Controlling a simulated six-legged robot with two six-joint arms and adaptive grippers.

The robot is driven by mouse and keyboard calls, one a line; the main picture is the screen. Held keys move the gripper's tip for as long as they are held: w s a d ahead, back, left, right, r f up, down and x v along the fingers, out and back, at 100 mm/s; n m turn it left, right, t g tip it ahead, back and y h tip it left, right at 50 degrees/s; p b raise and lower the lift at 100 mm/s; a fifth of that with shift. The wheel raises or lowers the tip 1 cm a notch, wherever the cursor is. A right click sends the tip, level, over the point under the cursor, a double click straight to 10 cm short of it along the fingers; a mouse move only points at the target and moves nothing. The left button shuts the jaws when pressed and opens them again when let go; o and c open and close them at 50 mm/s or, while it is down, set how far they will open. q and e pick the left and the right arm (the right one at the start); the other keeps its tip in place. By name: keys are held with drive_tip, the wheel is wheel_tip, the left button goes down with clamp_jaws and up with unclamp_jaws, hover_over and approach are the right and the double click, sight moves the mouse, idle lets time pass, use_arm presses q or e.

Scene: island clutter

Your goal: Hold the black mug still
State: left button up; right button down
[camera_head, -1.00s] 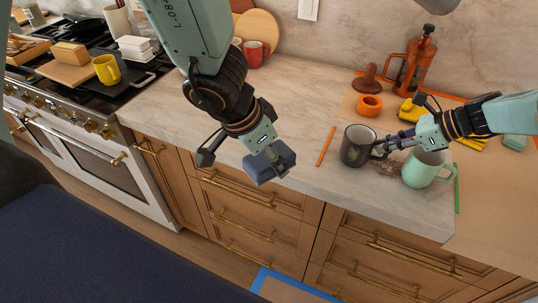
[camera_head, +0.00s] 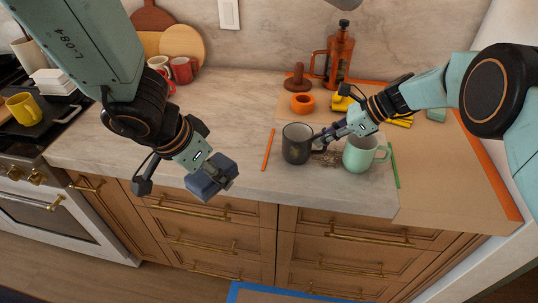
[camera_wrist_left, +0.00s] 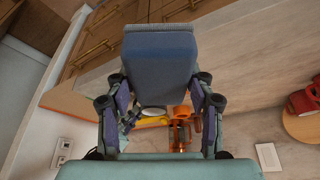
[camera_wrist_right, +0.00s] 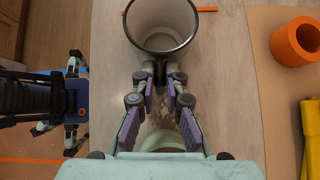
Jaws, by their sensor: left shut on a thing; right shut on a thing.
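The black mug (camera_head: 294,147) stands upright on the counter, its handle towards the right. My right gripper (camera_head: 323,140) is shut on the mug's handle. In the right wrist view the mug (camera_wrist_right: 159,44) is seen from above, looks empty, and its handle sits between my right fingertips (camera_wrist_right: 160,76). My left gripper (camera_head: 208,172) is shut on a dark blue block (camera_head: 211,180) and holds it in the air over the counter's front edge, left of the mug. The block (camera_wrist_left: 160,62) fills the middle of the left wrist view and hides what lies behind it.
A mint mug (camera_head: 361,156) stands close on the right, below my right gripper. An orange strip (camera_head: 267,149) lies left of the black mug, a green strip (camera_head: 394,165) right of the mint one. An orange ring (camera_head: 303,103) and orange press (camera_head: 338,62) are behind.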

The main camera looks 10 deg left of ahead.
drive_tip(key=shift+s+f, duration=0.15)
drive_tip(key=shift+f, duration=0.15)
drive_tip(key=c, duration=1.7)
unclamp_jaws()
use_arm(q)
drive_tip(key=shift+w, duration=0.1)
use_arm(e)
drive_tip(key=o, duration=0.4)
drive_tip(key=shift+r, duration=0.1)
drive_tip(key=shift+r, duration=0.1)
drive_tip(key=shift+d+r, duration=0.2)
drive_tip(key=v, duration=1.1)
drive_tip(key=shift+d, duration=0.15)
drive_tip(key=shift+r, duration=0.1)
